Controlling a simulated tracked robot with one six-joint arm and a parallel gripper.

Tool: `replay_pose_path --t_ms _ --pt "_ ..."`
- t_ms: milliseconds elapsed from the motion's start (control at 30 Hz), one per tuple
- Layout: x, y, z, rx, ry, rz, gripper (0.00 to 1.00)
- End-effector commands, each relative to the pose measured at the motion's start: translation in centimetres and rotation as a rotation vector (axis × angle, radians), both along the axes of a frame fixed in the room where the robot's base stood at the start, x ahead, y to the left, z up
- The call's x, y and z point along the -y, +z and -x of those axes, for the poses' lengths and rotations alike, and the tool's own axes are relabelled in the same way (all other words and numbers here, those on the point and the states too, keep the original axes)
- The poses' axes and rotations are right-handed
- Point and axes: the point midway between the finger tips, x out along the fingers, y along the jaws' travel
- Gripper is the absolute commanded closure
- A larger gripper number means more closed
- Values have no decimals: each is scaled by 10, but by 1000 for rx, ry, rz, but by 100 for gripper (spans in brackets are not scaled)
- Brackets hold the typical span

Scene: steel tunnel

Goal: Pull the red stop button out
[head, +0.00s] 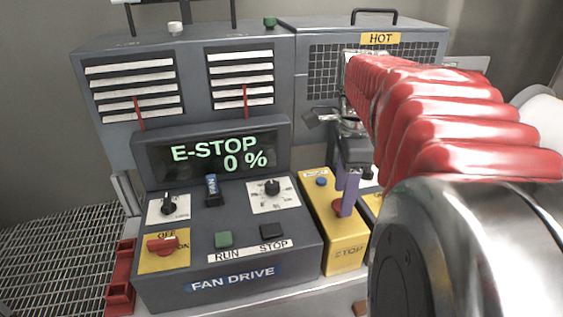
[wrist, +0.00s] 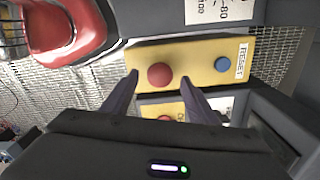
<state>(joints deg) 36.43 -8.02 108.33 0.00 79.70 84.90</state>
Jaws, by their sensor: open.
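The red stop button (wrist: 159,75) is a round red cap on a yellow box (wrist: 195,50), with a blue button (wrist: 222,65) marked RESET beside it. In the head view, the yellow box (head: 346,258) stands right of the fan drive console, and the red button (head: 337,205) is partly hidden by a purple finger. My gripper (wrist: 160,77) is open, with one fingertip on each side of the red button in the wrist view. In the head view, the fingers (head: 347,180) are over the box. Whether they touch the button, I cannot tell.
The fan drive console (head: 233,280) has a display (head: 220,152) reading E-STOP 0 %, plus knobs, a red switch (head: 163,244) and RUN and STOP buttons. A mesh panel marked HOT (head: 380,38) stands behind.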

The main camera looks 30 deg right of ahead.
Motion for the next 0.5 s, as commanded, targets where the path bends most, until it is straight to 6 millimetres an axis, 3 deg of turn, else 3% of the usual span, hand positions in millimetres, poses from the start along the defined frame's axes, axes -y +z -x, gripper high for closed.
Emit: replay_pose_path --t_ms 200,500 --pt "0 -15 0 0 0 0 47" --pt "0 -15 0 1 1 1 49"
